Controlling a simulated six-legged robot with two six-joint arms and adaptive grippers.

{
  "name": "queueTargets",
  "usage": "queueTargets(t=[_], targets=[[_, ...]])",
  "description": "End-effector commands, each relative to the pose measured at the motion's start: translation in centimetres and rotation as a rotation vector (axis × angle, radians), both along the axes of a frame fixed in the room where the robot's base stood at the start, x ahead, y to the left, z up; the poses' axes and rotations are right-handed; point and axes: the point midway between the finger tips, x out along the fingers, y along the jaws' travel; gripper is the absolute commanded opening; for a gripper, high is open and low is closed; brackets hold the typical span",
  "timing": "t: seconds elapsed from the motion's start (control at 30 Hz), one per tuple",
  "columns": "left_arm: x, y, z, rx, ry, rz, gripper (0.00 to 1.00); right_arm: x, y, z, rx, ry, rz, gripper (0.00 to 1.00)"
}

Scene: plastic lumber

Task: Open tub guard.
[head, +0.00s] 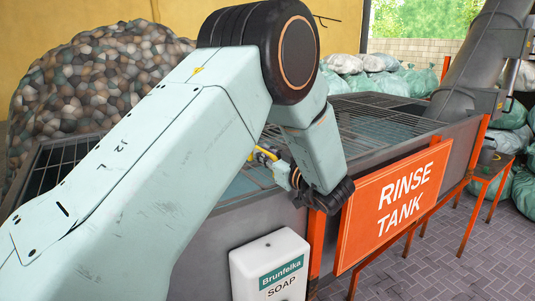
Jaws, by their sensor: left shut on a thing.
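The tub guard (385,118) is a dark wire grid over the top of the long grey rinse tank (255,222), with bluish water showing through it. It looks lowered, lying along the tank's top. My left arm crosses the picture from the lower left and hides much of the guard's middle. My left gripper (332,197) points down at the tank's front rim, beside the left edge of the orange RINSE TANK sign (395,203). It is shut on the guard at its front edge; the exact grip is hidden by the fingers. My right gripper is out of view.
A white soap dispenser (270,265) hangs on the tank's front, below my left gripper. A grey chute (480,60) rises at the tank's right end, near an orange-legged table (490,170). A netted heap (95,75) and filled sacks stand behind. Paved floor lies open at front right.

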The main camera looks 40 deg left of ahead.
Motion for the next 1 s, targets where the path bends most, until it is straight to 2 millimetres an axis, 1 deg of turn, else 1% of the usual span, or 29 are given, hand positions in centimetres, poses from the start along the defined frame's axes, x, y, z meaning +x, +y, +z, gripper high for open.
queueTargets(t=[0.03, 0.43, 0.47, 0.7, 1.0], targets=[[0.06, 0.08, 0.33, 0.002, -0.007, 0.000, 0.00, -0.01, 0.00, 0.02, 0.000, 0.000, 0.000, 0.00], [-0.06, 0.11, 0.26, 0.002, -0.006, 0.002, 0.00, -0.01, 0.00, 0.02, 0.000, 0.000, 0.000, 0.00], [-0.05, 0.11, 0.25, 0.002, -0.006, 0.002, 0.16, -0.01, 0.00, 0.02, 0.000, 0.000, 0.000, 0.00], [0.08, 0.02, 0.13, 0.001, -0.003, 0.000, 0.36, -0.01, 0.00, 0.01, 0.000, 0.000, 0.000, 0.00], [0.19, -0.09, 0.05, 0.001, -0.001, 0.000, 0.37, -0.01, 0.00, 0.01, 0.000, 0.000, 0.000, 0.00]])
